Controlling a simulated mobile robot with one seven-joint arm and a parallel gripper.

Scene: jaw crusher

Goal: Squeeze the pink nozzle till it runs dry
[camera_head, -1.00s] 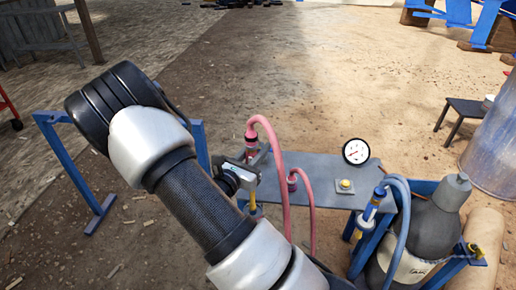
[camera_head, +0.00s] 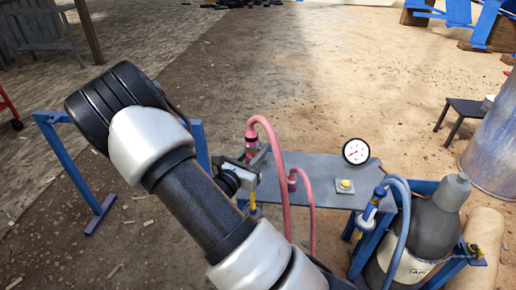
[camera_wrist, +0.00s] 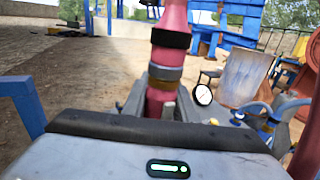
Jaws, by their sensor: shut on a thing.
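The pink nozzle (camera_wrist: 167,75) stands upright in the wrist view, with a black band and a tan-and-grey ring around it. My gripper (camera_wrist: 155,103) is shut on it, with a finger on each side of its lower part. In the head view my gripper (camera_head: 252,165) is at the left end of the grey bench, and the nozzle's top (camera_head: 251,138) shows just above the fingers. A pink hose (camera_head: 277,180) arches from the nozzle's top and drops to the right. The nozzle's tip is hidden in the wrist view.
A grey bench (camera_head: 318,190) carries a second pink fitting (camera_head: 292,181), a yellow button (camera_head: 345,184) and a round gauge (camera_head: 356,151). A blue hose and nozzle (camera_head: 372,204) and a grey cylinder (camera_head: 430,232) stand at right. A blue frame (camera_head: 60,150) stands at left.

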